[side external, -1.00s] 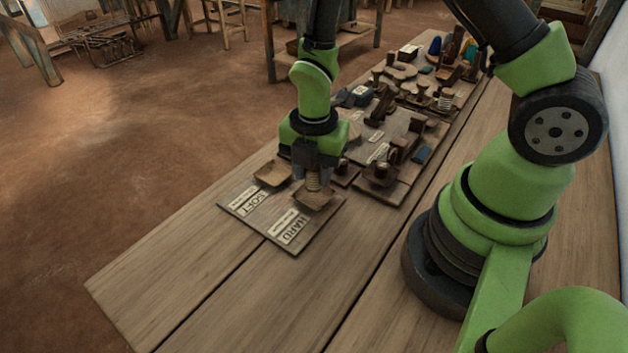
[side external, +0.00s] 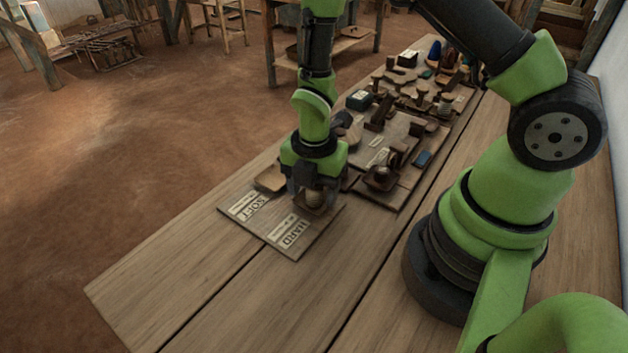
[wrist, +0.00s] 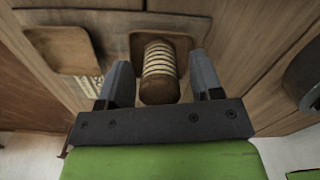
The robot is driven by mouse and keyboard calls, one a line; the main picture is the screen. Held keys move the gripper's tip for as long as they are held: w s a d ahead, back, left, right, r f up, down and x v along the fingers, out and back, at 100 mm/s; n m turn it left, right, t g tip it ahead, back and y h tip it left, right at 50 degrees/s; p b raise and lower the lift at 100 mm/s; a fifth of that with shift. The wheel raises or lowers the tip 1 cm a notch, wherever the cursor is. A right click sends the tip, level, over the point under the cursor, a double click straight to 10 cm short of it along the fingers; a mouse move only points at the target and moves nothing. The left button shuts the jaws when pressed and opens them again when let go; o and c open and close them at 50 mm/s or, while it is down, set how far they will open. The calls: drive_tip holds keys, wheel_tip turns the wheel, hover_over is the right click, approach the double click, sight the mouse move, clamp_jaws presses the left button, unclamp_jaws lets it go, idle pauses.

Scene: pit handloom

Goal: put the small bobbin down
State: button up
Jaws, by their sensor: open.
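The small bobbin (wrist: 159,72), a brown wooden spool wound with pale thread, sits in the tray at the HARD label. It also shows in the side view (side external: 313,197), partly covered by my gripper. My gripper (wrist: 160,75) is open around it, with a finger on each side and a visible gap to both. The HARD tray (wrist: 187,42) is a shallow wooden dish on a sorting board (side external: 262,226). The SOFT tray (wrist: 62,48) beside it is empty in the wrist view.
Behind my gripper, a crowded row of wooden boards (side external: 388,190) with pegs, spools and small blocks runs along the bench. The near left part of the bench (side external: 190,280) is bare. A wall stands at the right.

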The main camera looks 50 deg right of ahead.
drive_tip(key=s+r+m+t+y, duration=0.1)
drive_tip(key=s+r+m+t, duration=0.25)
drive_tip(key=r+m, duration=1.4)
drive_tip(key=s+r+m+t+y, duration=0.1)
drive_tip(key=s+r+m+t, duration=0.2)
drive_tip(key=s+r+m, duration=0.4)
wheel_tip(320, 180, up, 4)
drive_tip(key=shift+s+a+r+m+t, duration=0.15)
drive_tip(key=shift+s+a+m+t, duration=0.2)
drive_tip(key=shift+s, duration=0.25)
